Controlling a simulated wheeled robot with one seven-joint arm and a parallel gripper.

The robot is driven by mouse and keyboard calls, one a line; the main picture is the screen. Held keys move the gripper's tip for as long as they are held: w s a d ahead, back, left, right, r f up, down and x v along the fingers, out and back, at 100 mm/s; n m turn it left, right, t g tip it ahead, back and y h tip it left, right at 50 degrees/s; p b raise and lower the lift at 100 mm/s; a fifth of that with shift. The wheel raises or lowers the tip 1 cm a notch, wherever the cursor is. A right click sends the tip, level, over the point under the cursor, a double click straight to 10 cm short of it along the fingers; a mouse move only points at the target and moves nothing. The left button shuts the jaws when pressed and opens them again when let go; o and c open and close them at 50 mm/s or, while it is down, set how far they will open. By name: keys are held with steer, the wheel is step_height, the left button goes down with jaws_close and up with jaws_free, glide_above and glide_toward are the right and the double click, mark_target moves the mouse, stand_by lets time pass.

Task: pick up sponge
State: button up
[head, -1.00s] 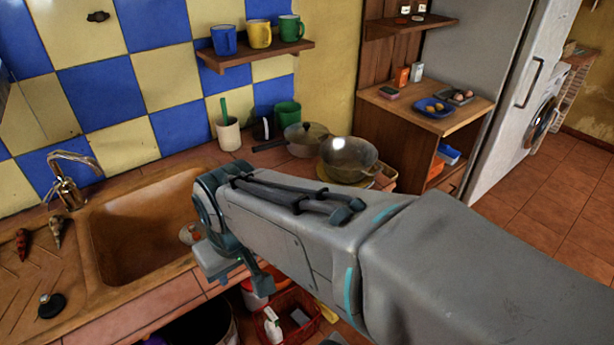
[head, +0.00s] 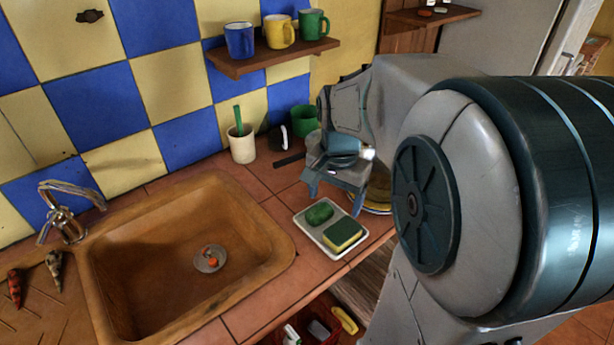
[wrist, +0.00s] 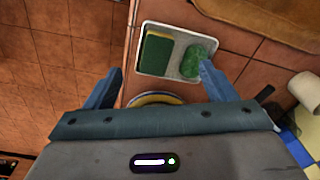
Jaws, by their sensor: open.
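The sponge (head: 343,235), green on top with a yellow edge, lies on a white tray (head: 330,252) on the counter right of the sink. A green oval, perhaps a soap bar (head: 319,213), lies beside it. In the wrist view the sponge (wrist: 157,54) is on the left of the tray and the green oval (wrist: 192,61) on the right. My gripper (head: 335,194) is open and empty, apart from the sponge. In the wrist view its fingers (wrist: 158,82) are spread, with the tray ahead between and beyond them; the right fingertip overlaps the oval's edge in the picture.
The sink (head: 180,235) with a tap (head: 62,210) is left of the tray. A white cup (head: 242,144) with a green-handled tool and a green mug (head: 304,119) stand behind. A yellow-rimmed plate (head: 378,196) is partly hidden by my arm. A mug shelf (head: 270,55) hangs above.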

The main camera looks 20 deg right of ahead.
steer(key=w+d+m, duration=0.3)
steer(key=d+m, duration=0.1)
glide_above(343, 230)
steer(key=shift+g, duration=0.4)
steer(key=f, duration=0.9)
steer(key=shift+a+f, duration=0.2)
steer(key=shift+a, duration=0.1)
steer(key=shift+d+f+p, duration=0.2)
steer(key=shift+f+p, duration=0.05)
steer(key=shift+f, duration=1.1)
steer(key=shift+d+f+p, duration=0.15)
steer(key=shift+f+p, duration=0.05)
steer(key=shift+f, duration=1.15)
steer(key=c, duration=1.1)
